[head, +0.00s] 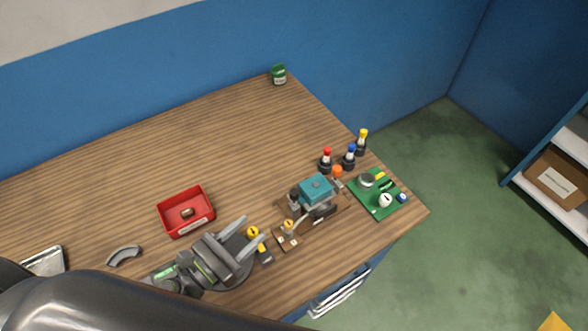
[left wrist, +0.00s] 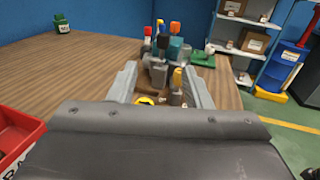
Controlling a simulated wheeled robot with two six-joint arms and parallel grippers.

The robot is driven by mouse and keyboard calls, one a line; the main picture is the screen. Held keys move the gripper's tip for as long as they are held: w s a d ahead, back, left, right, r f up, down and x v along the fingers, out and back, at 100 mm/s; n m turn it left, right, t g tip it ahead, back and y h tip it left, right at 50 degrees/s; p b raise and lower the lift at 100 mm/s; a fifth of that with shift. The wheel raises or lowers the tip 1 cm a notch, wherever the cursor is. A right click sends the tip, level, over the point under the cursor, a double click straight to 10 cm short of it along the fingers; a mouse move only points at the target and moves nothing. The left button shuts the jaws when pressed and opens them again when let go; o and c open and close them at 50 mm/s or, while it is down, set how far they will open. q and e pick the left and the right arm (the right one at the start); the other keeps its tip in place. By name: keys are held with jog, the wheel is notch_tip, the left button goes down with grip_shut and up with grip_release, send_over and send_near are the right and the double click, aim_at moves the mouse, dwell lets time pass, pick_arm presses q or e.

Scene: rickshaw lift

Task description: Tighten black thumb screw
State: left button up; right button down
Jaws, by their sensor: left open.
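A fixture with a teal block (head: 316,189) stands on a brown base near the table's right side. A dark upright knob (head: 293,197) stands at the block's left, and another dark part (head: 322,211) lies along its front. I cannot tell for sure which is the black thumb screw. My left gripper (head: 254,229) is open and empty, its fingers pointing at the fixture from the left and apart from it. In the left wrist view the teal block (left wrist: 178,51) and a grey-dark knob (left wrist: 158,72) show between the fingertips, partly overlapped. My right gripper is not in view.
A red bin (head: 186,212) stands left of the gripper. A round yellow thing (head: 253,232) lies by the fingers. Bottles with red (head: 326,158), blue and yellow caps stand behind the fixture; a green board (head: 376,193) lies to its right, near the table edge. The table's back left is clear.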

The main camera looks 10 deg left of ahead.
aim_at(291, 195)
pick_arm(q)
jog(key=p+x, duration=0.5)
jog(key=x, duration=1.1)
jog(key=shift+s+d+r, duration=0.15)
jog(key=shift+s+d, duration=0.05)
jog(key=shift+w+d, duration=0.2)
jog(key=shift+w, duration=0.2)
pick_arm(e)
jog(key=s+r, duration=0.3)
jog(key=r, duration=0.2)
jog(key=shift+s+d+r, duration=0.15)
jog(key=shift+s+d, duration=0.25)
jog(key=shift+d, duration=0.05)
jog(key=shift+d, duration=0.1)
pick_arm(q)
jog(key=shift+c, duration=0.7)
grip_shut()
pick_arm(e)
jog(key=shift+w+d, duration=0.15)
